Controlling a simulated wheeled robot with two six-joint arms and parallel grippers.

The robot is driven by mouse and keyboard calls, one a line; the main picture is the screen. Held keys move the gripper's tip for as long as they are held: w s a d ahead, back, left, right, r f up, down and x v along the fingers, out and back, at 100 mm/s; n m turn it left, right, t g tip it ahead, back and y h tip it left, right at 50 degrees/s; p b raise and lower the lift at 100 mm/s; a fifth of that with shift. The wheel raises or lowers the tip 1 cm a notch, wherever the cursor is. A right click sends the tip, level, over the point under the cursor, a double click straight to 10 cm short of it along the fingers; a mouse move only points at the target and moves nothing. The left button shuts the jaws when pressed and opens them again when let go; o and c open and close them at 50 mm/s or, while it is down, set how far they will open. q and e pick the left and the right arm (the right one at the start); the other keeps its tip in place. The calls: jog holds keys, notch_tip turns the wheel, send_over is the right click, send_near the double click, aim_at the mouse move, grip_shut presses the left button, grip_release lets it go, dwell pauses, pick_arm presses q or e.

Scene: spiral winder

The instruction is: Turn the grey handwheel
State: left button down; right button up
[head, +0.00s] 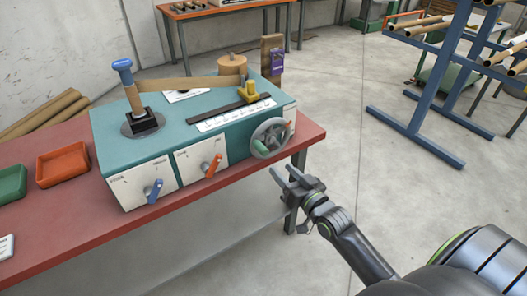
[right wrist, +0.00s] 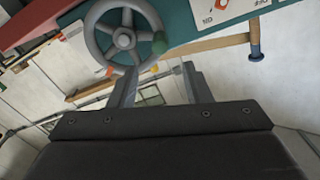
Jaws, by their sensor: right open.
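The grey handwheel (head: 271,138) is on the right part of the front of the teal winder (head: 165,140). It has a round rim and spokes. My left gripper is not in view.
The winder stands on a red table (head: 60,217). A blue lever (head: 153,189) and an orange lever (head: 211,166) are on its front. Orange (head: 62,165) and green (head: 10,186) trays lie left of it. A blue rack (head: 440,75) stands at right. The floor between is clear.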

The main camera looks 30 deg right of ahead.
aim_at(266, 154)
jog(key=w, duration=1)
jog(key=shift+w+a, duration=0.35)
jog(key=shift+a, duration=0.05)
grip_shut()
